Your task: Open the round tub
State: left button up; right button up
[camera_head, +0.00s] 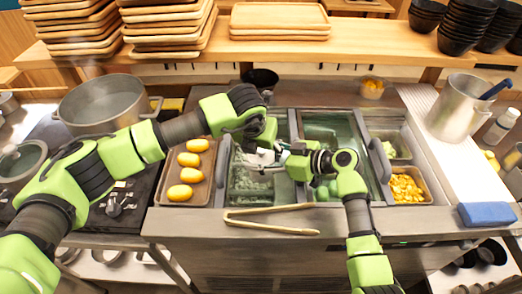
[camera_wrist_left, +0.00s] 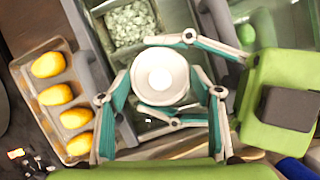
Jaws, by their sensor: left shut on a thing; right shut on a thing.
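The round tub (camera_wrist_left: 160,77) is white and seen from above in the left wrist view, with a paler round top. In the head view only a small whitish part of it (camera_head: 262,156) shows between my grippers. My left gripper (camera_wrist_left: 160,105) is shut on the tub, one teal-padded finger on each side. My right gripper (camera_head: 282,152) comes in from the right and is also shut on it, with fingers above and below it in the left wrist view. I cannot tell whether the right fingers hold the lid or the body. The lid looks in place.
The tub is held above the counter's sunken bins, one with pale green chopped pieces (camera_wrist_left: 130,22). A tray (camera_head: 205,160) of yellow oval items lies left. Wooden tongs (camera_head: 270,210) lie in front. A large pot (camera_head: 105,100) stands behind my left arm, and a blue cloth (camera_head: 487,214) lies right.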

pick_arm(q)
jog(key=shift+d+r, duration=0.2)
jog(key=shift+r, duration=1)
pick_arm(e)
jog(key=shift+d+f, duration=0.15)
jog(key=shift+f, duration=0.2)
pick_arm(q)
grip_shut()
jog(key=shift+s, duration=0.1)
pick_arm(e)
jog(key=shift+s, duration=0.2)
pick_arm(q)
jog(key=shift+a+f, duration=0.15)
jog(key=shift+f, duration=0.05)
pick_arm(e)
jog(key=shift+a+r, duration=0.15)
jog(key=shift+a, duration=0.05)
pick_arm(q)
jog(key=shift+r+h, duration=0.2)
jog(key=shift+h, duration=0.7)
pick_arm(e)
jog(key=shift+r, duration=0.1)
jog(key=shift+a, duration=0.1)
